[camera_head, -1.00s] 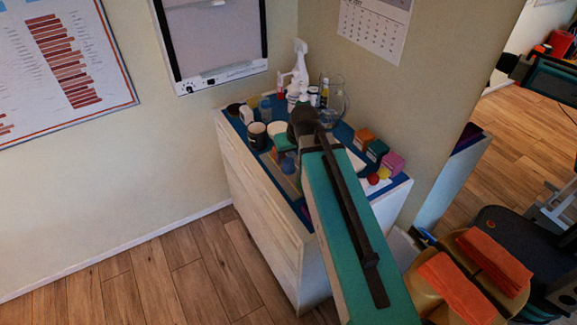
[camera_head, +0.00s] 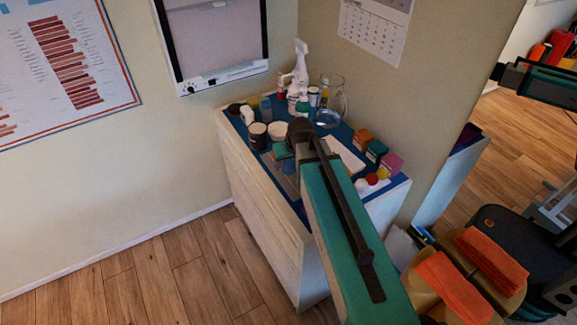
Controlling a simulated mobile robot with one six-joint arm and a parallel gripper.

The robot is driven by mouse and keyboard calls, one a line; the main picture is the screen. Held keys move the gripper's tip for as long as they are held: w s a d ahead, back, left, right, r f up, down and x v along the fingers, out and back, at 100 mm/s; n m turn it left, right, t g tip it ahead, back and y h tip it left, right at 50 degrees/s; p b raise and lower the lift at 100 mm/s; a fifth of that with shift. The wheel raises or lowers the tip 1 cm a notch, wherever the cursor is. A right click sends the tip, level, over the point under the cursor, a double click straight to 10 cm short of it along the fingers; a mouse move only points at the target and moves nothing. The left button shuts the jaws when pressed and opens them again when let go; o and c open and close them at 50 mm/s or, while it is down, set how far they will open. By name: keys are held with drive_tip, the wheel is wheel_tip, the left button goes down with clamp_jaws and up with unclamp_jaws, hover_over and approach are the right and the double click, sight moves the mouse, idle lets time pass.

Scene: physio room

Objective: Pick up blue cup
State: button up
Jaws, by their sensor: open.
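A small rounded blue thing (camera_head: 290,166) shows on the cabinet top just left of my arm. It may be the blue cup, but it is small, dim and partly hidden, so I cannot tell for sure. My arm reaches out over the cabinet. My gripper (camera_head: 284,152) is only partly seen, low over the cabinet top beside the blue thing. It is open. Its fingertips are hard to make out, and I cannot tell whether they touch anything.
The white cabinet (camera_head: 262,215) has a crowded blue top. A dark cup (camera_head: 258,136), a white bowl (camera_head: 279,130), a spray bottle (camera_head: 299,72) and a glass jug (camera_head: 332,104) stand towards the back. Small coloured boxes (camera_head: 376,151) line the right side. Orange towels (camera_head: 455,288) lie at lower right.

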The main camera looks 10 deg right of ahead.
idle(0.3)
drive_tip(key=c, duration=1.1)
drive_tip(key=shift+r, duration=0.15)
drive_tip(key=shift+r+b, duration=1.1)
drive_tip(key=shift+r, duration=3.8)
